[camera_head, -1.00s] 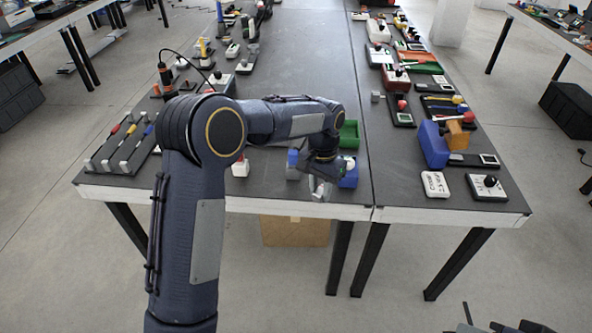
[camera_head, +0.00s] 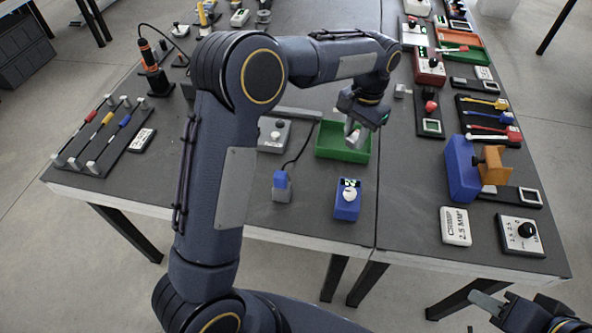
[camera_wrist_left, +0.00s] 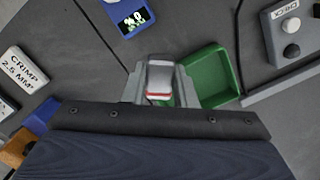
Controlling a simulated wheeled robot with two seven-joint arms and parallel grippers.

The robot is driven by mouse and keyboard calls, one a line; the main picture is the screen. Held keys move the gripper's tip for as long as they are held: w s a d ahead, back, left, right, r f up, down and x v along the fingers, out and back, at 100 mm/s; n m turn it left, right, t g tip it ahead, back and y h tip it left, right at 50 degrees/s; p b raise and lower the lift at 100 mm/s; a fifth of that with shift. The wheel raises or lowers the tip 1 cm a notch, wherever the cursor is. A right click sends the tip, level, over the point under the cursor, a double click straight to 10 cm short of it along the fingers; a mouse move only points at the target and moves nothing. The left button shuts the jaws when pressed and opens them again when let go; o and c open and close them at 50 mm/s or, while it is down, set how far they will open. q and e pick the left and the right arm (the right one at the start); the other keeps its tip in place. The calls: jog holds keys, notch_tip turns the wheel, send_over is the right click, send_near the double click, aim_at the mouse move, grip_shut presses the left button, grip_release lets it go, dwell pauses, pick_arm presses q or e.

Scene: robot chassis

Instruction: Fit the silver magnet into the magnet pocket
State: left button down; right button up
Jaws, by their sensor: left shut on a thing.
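My left gripper (camera_head: 354,133) is above the green tray (camera_head: 336,154), near its right part. In the left wrist view, the left gripper (camera_wrist_left: 160,82) is shut on a silver-grey piece (camera_wrist_left: 159,70) with a red and white band, which looks like the silver magnet. The green tray also shows just right of the fingers there (camera_wrist_left: 214,78). I cannot make out which thing holds the magnet pocket. My right gripper (camera_head: 487,304) is at the lower right corner, off the table; its opening is unclear.
A blue device (camera_head: 347,203) with a lit display and a small blue-topped block (camera_head: 282,186) stand near the front edge. A grey box with knobs (camera_head: 272,136) is left of the tray. Several tools crowd the right side, with an orange and blue stand (camera_head: 462,168).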

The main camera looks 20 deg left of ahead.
pick_arm(q)
jog(key=shift+w+a, duration=0.1)
jog(key=shift+w, duration=0.05)
jog(key=s+a+f, duration=0.4)
jog(key=s+a, duration=0.1)
jog(key=s, duration=0.3)
send_near(304, 197)
jog(key=shift+w+d+f, duration=0.25)
jog(key=shift+d+f, duration=0.15)
jog(key=shift+f, duration=0.3)
jog(key=shift+s+a+f, duration=0.2)
jog(key=shift+s+f, duration=0.1)
jog(key=shift+f, duration=0.2)
jog(key=f, duration=0.3)
jog(key=shift+s+a+f, duration=0.15)
jog(key=shift+s+a, duration=0.05)
jog(key=shift+s, duration=0.15)
jog(key=shift+w+f, duration=0.1)
jog(key=shift+f, duration=0.15)
pick_arm(e)
jog(key=shift+w+r, duration=0.1)
jog(key=shift+w, duration=0.2)
